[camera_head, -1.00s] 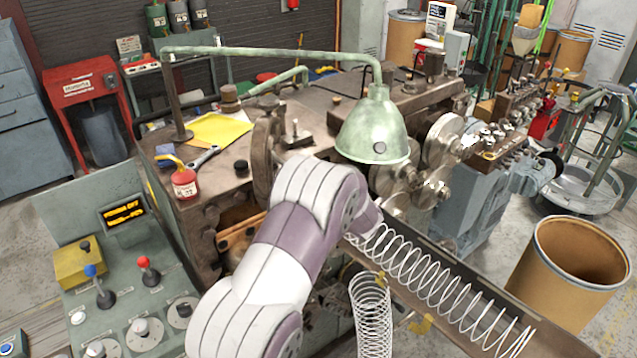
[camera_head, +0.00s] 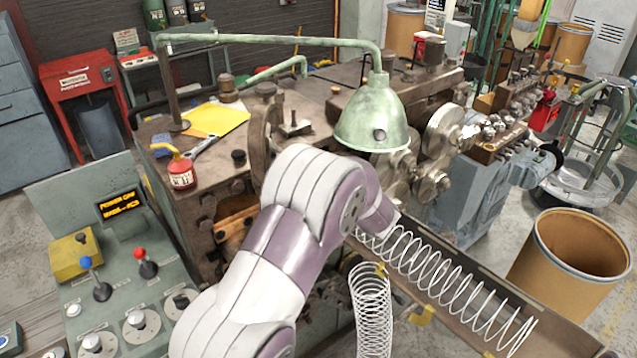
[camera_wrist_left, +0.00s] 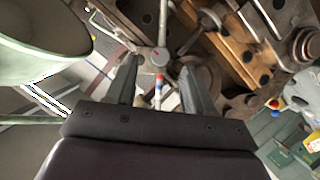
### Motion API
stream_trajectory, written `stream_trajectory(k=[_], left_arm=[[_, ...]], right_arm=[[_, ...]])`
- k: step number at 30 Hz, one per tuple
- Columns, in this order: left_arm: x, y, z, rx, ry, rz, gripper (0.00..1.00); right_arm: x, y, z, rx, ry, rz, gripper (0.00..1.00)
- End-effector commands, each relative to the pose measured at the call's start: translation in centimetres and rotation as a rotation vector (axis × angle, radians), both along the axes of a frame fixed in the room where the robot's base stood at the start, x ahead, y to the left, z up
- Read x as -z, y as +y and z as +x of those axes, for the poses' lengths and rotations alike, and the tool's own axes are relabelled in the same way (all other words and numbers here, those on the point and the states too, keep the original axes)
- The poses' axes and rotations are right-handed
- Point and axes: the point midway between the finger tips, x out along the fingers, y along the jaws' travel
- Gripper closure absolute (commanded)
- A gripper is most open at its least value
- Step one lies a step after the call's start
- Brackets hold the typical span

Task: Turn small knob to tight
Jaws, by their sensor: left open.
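My left arm (camera_head: 280,240) reaches across the front of the spring coiler, and its gripper is hidden behind it in the head view. In the left wrist view my left gripper (camera_wrist_left: 160,82) is open, with a dark finger on each side. A small grey round knob-like part (camera_wrist_left: 160,56) with a red mark shows between and beyond the fingertips; I cannot tell for sure that it is the small knob. A thin red, white and blue piece (camera_wrist_left: 158,90) shows between the fingers. Contact cannot be made out. My right gripper is not in view.
A green lamp (camera_head: 375,115) hangs close above the arm. Loose springs (camera_head: 440,275) lie in a trough at right. A control panel (camera_head: 115,300) with red and blue levers stands at left. A brown drum (camera_head: 575,265) stands at the far right.

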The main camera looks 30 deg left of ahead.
Motion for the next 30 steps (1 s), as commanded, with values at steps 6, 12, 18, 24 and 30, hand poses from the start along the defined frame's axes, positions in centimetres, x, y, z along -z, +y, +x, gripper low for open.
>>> stream_trajectory(k=[6, 12, 18, 24, 30], left_arm=[[-1.4, -4.3, -2.9, 0.003, -0.001, -0.001, 0.47], [-2.3, -5.8, -4.0, 0.000, 0.001, 0.001, 0.47], [-2.4, -5.8, -4.1, -0.001, 0.002, 0.002, 0.47], [-2.4, -5.8, -4.1, 0.000, 0.001, 0.000, 0.47], [-0.1, -9.2, -1.7, 0.227, 0.044, -0.084, 0.47]], right_arm=[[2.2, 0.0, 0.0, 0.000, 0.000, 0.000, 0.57], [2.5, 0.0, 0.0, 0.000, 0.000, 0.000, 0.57], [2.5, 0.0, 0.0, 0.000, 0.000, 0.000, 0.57], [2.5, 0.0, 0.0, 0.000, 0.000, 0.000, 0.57], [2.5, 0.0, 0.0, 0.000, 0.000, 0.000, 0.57]])
